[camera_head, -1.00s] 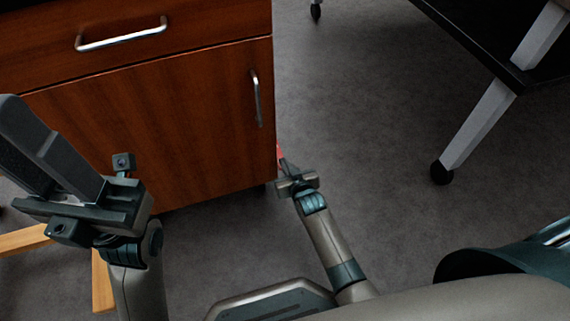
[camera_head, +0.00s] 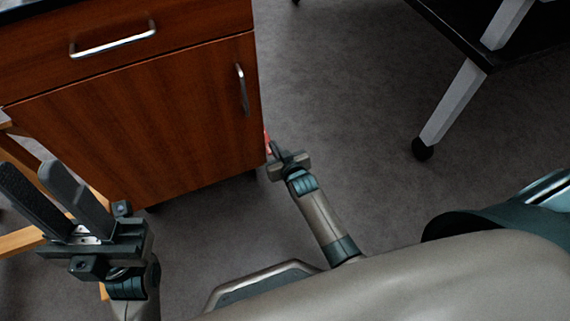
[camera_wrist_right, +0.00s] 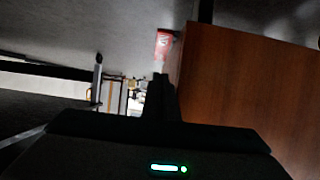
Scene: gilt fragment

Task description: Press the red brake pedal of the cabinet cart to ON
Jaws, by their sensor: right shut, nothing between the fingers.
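The cabinet cart (camera_head: 150,120) is brown wood with a dark top, a drawer and a door with metal handles. It stands at the left in the head view and fills the right of the right wrist view (camera_wrist_right: 240,90). The red pedal (camera_head: 266,141) shows as a small strip by its lower right edge, mostly hidden. In the right wrist view the pedal (camera_wrist_right: 164,43) is red with pale marks, beyond the fingertips. My right gripper (camera_head: 274,149) is shut and empty beside it; contact cannot be told. My left gripper (camera_head: 36,170) is open and empty in front of the cart.
A dark table with a pale leg (camera_head: 455,100) on a black caster stands at the upper right. Light wooden furniture (camera_head: 20,243) is at the lower left, behind my left gripper. The grey floor (camera_head: 340,90) between cart and table is clear.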

